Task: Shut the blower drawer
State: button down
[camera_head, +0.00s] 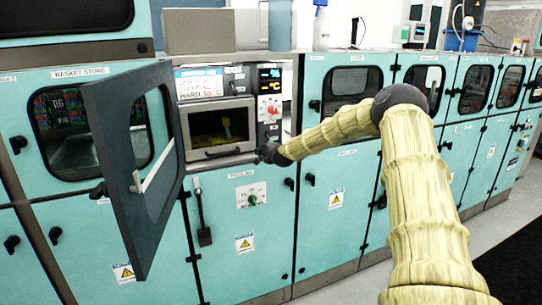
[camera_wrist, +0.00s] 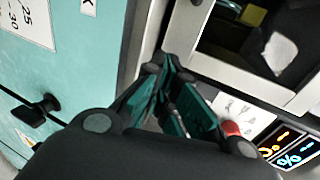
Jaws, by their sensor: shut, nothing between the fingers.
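A grey-framed front with a dark window and a low handle (camera_head: 218,130) sits in the recess behind the open door; I take it to be the blower drawer. How far it stands out is hard to tell. My gripper (camera_head: 264,152) is at its lower right corner, at the recess's right side. In the wrist view, the same frame (camera_wrist: 240,80) fills the upper right. The teal fingers (camera_wrist: 178,80) are shut and empty, close below and left of the frame. I cannot tell whether they touch it. The drawer's sides are hidden.
A dark door (camera_head: 110,130) with a pale handle stands open at the left, jutting towards me. A control panel with displays (camera_head: 270,78) is right of the drawer. Closed teal cabinets (camera_head: 340,210) line the row. Grey floor (camera_head: 350,285) is free in front.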

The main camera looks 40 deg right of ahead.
jog(key=a+b+v, duration=0.1)
jog(key=b+v, duration=0.1)
jog(key=v, duration=0.5)
dwell(0.5)
jog(key=shift+s, duration=0.2)
